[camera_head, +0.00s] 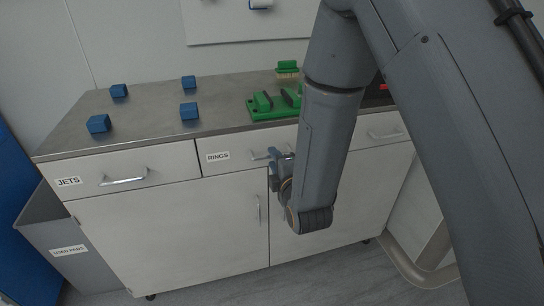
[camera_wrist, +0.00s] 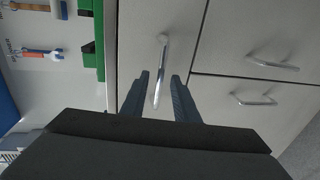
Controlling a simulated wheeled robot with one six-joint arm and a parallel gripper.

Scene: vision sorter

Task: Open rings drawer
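The rings drawer (camera_head: 235,162) is the middle drawer under the worktop, marked with a RINGS label (camera_head: 218,156). Its front looks flush with the cabinet. Its silver bar handle (camera_head: 260,158) is partly hidden by my gripper (camera_head: 276,166) in the head view. In the wrist view, the handle (camera_wrist: 161,72) runs between the two dark fingers of my gripper (camera_wrist: 160,97). The fingers are apart, with a gap visible on both sides of the handle, so they do not appear to be closed on it.
The jets drawer (camera_head: 160,170) is left of the rings drawer, and cabinet doors (camera_head: 180,235) are below. Several blue blocks (camera_head: 190,111) and a green fixture (camera_head: 265,108) stand on the worktop (camera_head: 150,120). A grey bin (camera_head: 75,265) stands at the left.

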